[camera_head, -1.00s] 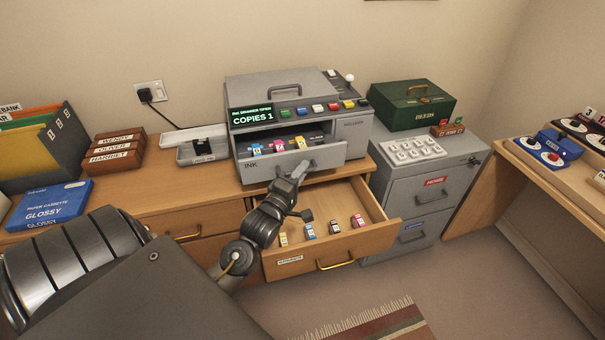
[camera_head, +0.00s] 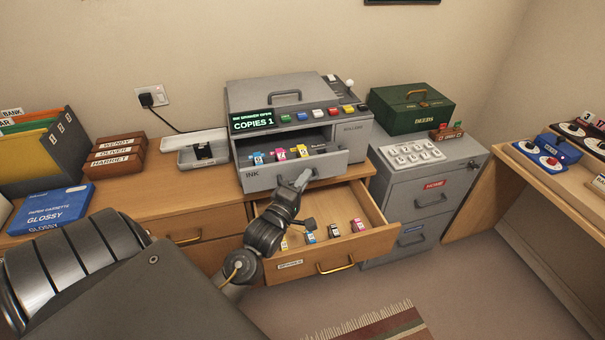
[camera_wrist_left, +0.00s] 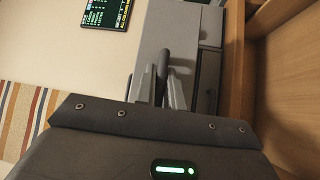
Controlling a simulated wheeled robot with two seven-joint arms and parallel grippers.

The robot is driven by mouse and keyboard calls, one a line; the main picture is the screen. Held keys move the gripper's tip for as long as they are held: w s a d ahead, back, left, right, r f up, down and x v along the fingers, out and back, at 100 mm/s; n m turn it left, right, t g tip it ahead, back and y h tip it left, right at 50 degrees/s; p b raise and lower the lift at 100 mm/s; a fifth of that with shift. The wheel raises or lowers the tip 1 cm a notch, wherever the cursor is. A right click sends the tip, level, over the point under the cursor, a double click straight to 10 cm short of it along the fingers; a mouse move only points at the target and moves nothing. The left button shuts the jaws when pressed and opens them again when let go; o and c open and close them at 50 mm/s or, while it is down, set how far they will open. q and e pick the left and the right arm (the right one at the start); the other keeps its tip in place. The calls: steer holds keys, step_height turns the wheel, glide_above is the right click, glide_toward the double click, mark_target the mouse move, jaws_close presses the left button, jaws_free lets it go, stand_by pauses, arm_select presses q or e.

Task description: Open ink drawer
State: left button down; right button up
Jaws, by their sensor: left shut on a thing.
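The grey printer (camera_head: 285,93) stands on the wooden desk. Its ink drawer (camera_head: 327,167), marked INK on the front, is pulled out. Several ink cartridges (camera_head: 279,154) show inside it, in blue, pink, yellow and dark. My left gripper (camera_head: 301,180) is at the middle of the drawer front, shut on the drawer handle, which the fingers largely hide. In the left wrist view, the fingers (camera_wrist_left: 162,92) lie on both sides of a dark bar, the handle (camera_wrist_left: 162,64). The printer's small screen (camera_head: 253,121) reads COPIES 1. My right gripper is out of view.
Below, an open wooden desk drawer (camera_head: 371,246) holds several small cartridges, with my left arm above its left part. A grey cabinet (camera_head: 425,182) with a green box (camera_head: 411,107) stands at right.

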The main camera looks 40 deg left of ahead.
arm_select(q)
steer(key=shift+s+d, duration=0.2)
steer(key=shift+d, duration=0.1)
steer(key=c, duration=1.8)
jaws_free()
steer(key=shift+o, duration=0.2)
steer(key=shift+w, duration=0.1)
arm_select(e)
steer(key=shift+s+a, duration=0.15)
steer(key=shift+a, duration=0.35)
